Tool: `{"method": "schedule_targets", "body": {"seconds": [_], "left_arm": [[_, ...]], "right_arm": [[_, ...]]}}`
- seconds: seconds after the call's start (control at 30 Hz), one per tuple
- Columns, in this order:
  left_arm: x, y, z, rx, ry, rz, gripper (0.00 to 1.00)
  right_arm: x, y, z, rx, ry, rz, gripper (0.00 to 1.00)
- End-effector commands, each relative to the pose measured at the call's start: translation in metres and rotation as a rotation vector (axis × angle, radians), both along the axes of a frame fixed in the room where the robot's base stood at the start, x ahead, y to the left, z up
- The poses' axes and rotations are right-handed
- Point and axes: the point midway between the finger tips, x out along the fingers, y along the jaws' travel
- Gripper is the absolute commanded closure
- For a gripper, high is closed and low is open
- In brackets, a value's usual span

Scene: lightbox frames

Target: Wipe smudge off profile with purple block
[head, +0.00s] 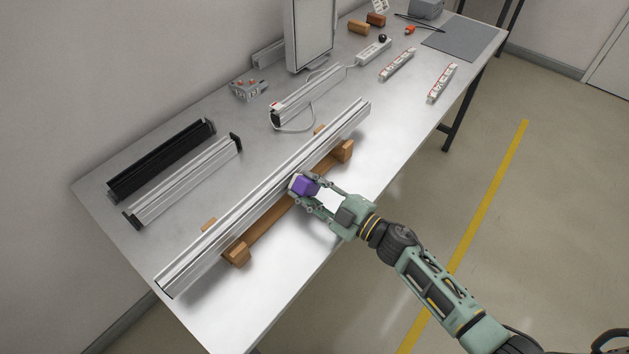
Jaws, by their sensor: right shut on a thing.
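The profile (240,216) is a long silver aluminium rail. It lies diagonally across the table, raised on wooden supports (240,252). My right gripper (302,187) reaches in from the lower right and is shut on the purple block (307,186). The block is at about the middle of the profile, by its near side. I cannot tell whether it touches the profile. I cannot make out a smudge; the gripper and block hide part of the profile. My left gripper is not in view.
The white table (130,212) holds a black profile (160,160) and a shorter silver profile (184,182) at the left. A grey box with knobs (248,89), an upright framed panel (309,36) and labelled strips (441,82) lie farther back. The table's near right stretch is clear.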

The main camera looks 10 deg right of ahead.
Motion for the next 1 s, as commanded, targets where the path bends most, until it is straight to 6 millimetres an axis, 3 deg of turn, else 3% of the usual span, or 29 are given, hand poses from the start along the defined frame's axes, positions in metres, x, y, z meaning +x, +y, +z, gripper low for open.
{"method": "schedule_targets", "body": {"seconds": [1.0], "left_arm": [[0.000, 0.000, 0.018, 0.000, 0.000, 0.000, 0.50]], "right_arm": [[-0.054, 0.048, -0.003, 0.007, 0.013, 0.005, 0.90]]}}
